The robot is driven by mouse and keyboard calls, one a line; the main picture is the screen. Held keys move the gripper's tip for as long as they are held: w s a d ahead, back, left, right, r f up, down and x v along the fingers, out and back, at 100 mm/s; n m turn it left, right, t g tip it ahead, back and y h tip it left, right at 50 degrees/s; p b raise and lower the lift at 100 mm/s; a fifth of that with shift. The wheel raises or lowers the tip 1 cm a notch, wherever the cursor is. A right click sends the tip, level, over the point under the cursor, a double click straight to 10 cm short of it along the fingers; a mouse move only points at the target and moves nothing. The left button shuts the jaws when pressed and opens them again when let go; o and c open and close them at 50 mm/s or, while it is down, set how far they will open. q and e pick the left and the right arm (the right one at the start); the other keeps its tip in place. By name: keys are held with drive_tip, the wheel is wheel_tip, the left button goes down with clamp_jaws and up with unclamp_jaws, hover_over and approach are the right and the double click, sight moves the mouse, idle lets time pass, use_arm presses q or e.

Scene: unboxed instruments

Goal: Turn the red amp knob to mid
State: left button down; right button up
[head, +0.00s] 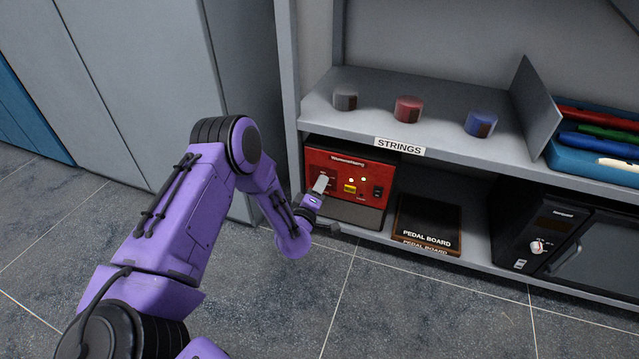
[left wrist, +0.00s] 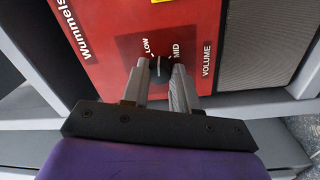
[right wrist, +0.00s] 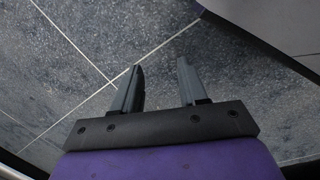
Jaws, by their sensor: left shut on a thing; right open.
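The red amp (head: 345,166) stands on the lower shelf at the left, and its red panel also shows in the left wrist view (left wrist: 110,70). Its dark volume knob (left wrist: 159,66) is between the two fingertips of my left gripper (left wrist: 161,68), which is shut on it. A pale mark shows on the knob, between the printed words LOW and MID; its exact setting is hard to tell. In the head view my left gripper (head: 320,184) covers the knob. My right gripper (right wrist: 160,66) is open and empty above the grey floor, outside the head view.
The upper shelf (head: 440,130) above the amp holds a grey, a red and a blue round tin. A dark pedal board box (head: 428,222) lies right of the amp. A black appliance (head: 540,235) stands further right. The tiled floor in front is clear.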

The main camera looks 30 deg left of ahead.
use_arm(q)
drive_tip(key=shift+a+m+p, duration=0.1)
drive_tip(key=shift+m+p, duration=1.6)
drive_tip(key=shift+m, duration=2.6)
use_arm(e)
drive_tip(key=shift+w+r+m+t+h, duration=0.25)
drive_tip(key=shift+w+r+m+t, duration=0.25)
drive_tip(key=shift+w, duration=0.2)
drive_tip(key=shift+w+r+m+t+h, duration=0.2)
drive_tip(key=shift+w+r+m+t, duration=0.3)
drive_tip(key=shift+w+t, duration=0.2)
drive_tip(key=shift+w+r+m+t+h, duration=0.25)
drive_tip(key=shift+w+r+m+t, duration=0.15)
drive_tip(key=shift+w+m+t, duration=0.25)
use_arm(q)
drive_tip(key=shift+f, duration=0.1)
use_arm(e)
drive_tip(key=shift+w, duration=0.15)
use_arm(q)
drive_tip(key=c, duration=0.9)
unclamp_jaws()
drive_tip(key=shift+o, duration=0.2)
